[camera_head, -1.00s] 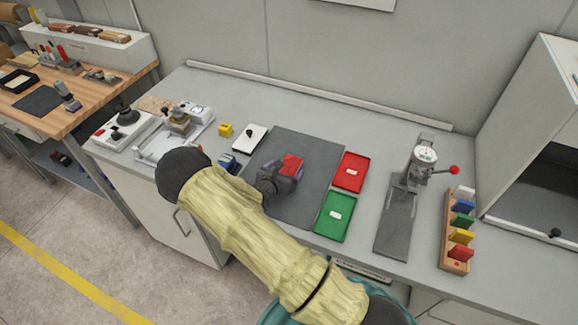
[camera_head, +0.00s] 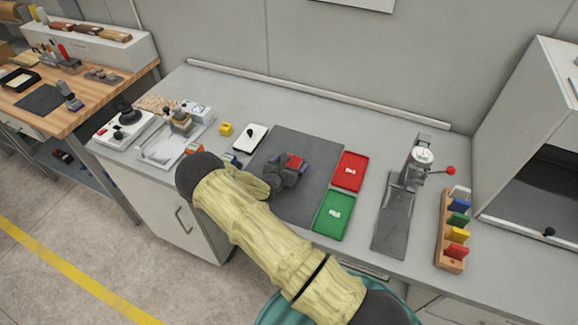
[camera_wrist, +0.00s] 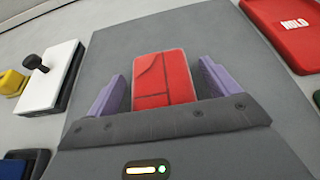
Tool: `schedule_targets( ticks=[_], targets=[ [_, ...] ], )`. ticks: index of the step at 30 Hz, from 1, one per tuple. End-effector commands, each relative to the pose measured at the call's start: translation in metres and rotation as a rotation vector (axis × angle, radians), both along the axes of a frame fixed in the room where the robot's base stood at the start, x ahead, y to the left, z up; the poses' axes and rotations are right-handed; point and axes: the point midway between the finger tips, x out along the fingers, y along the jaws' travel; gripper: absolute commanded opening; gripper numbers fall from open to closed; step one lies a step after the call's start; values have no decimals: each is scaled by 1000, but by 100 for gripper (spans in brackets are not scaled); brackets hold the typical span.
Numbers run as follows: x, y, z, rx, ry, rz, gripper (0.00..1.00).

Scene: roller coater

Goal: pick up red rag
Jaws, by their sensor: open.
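The red rag (camera_wrist: 163,79) is a folded red block-like cloth lying on the dark grey mat (camera_wrist: 195,32). In the wrist view it sits between the two purple fingers of my gripper (camera_wrist: 161,90), with a narrow gap visible on each side. In the head view the rag (camera_head: 294,161) is partly hidden behind my gripper (camera_head: 290,167), which is over the mat. My gripper is open. I cannot tell how far the fingertips are above the mat.
A red tray (camera_head: 350,171) and a green tray (camera_head: 334,215) lie right of the mat. A white plate with a black knob (camera_head: 250,138) and a yellow block (camera_head: 226,129) are left. A dial gauge stand (camera_head: 407,185) and a wooden rack (camera_head: 446,230) stand farther right.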

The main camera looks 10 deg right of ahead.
Motion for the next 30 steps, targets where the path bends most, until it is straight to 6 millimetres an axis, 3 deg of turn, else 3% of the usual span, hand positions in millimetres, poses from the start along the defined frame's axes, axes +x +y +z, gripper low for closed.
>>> schedule_targets(
  ticks=[8, 15, 17, 25, 30],
  targets=[
    [0, 0, 0, 0, 0, 0, 85],
    [0, 0, 0, 0, 0, 0, 39],
    [0, 0, 0, 0, 0, 0, 36],
    [0, 0, 2, 1, -1, 0, 35],
    [0, 0, 13, 2, -2, -1, 35]
  ],
)
